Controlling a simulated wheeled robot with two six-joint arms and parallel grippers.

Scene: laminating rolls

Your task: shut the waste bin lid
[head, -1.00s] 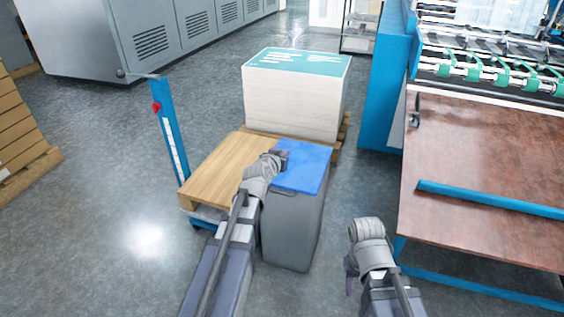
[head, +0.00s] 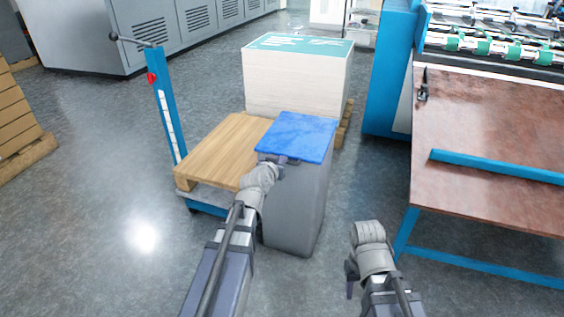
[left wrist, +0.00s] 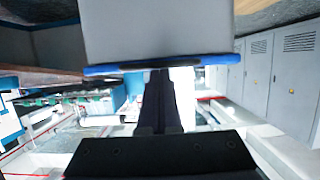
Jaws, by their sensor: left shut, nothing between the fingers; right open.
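The waste bin (head: 297,205) is a tall grey box standing upright on the floor in the middle of the head view. Its blue lid (head: 305,135) lies flat across the top and looks shut. My left gripper (head: 287,161) is shut and empty at the lid's near left edge; I cannot tell whether it touches. The left wrist view is upside down: the grey bin wall (left wrist: 155,30) and the blue lid edge (left wrist: 205,60) are just beyond the closed fingers (left wrist: 160,95). My right gripper (head: 350,278) is open and empty, to the right of the bin and apart from it.
A wooden board on a blue pallet lifter (head: 217,152) stands close left of the bin. A tall paper stack (head: 297,85) is behind it. A brown-topped table (head: 485,140) with a blue bar (head: 495,167) stands at the right.

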